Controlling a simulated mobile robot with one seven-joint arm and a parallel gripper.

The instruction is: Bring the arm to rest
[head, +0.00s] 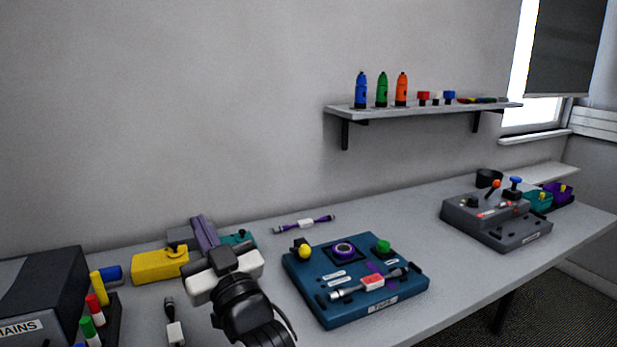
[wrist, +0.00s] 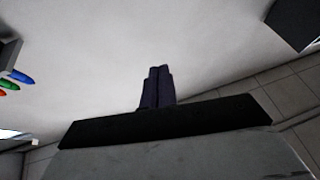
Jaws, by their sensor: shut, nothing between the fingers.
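My gripper (head: 200,220) is held up over the left part of the grey table (head: 330,230) in the head view, on my dark arm. Its purple fingers point up and away from me. In the wrist view its fingers (wrist: 159,68) lie side by side with nothing between them, against a pale surface. My gripper hides parts of the things behind it.
A blue panel box (head: 320,290) lies right of my arm and a grey control box (head: 500,225) further right. A yellow box (head: 160,265), a dark box (head: 42,290) and loose cables are at left. A shelf (head: 430,110) hangs above.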

